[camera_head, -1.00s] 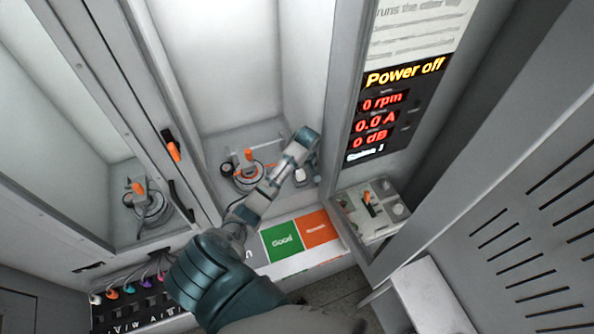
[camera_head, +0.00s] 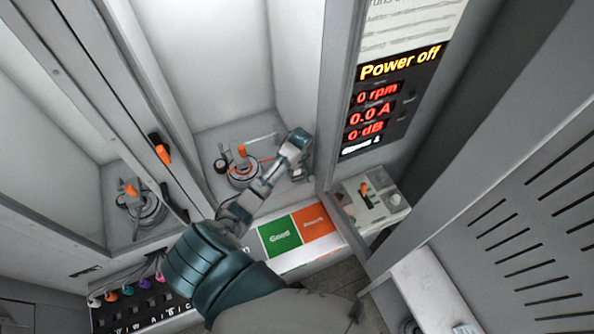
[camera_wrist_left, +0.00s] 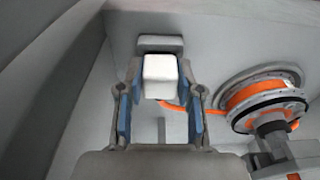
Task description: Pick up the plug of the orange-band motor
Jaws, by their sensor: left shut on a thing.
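The orange-band motor (camera_head: 243,175) sits in the middle bay in the head view. In the left wrist view the motor (camera_wrist_left: 270,98) is at the right, with an orange band around it. An orange cable (camera_wrist_left: 172,105) runs from it toward the white plug (camera_wrist_left: 160,75). My left gripper (camera_head: 300,146) is to the right of the motor in the bay. In the left wrist view my left gripper (camera_wrist_left: 160,92) has its blue-padded fingers on both sides of the plug and is shut on it. The plug's height above the bay floor is unclear. My right gripper is not in view.
A second motor (camera_head: 142,208) stands in the left bay behind a grey divider. Green "Good" (camera_head: 280,237) and orange (camera_head: 313,222) panels lie in front of the middle bay. The display (camera_head: 377,100) reads "Power off". Bay walls stand close around my left gripper.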

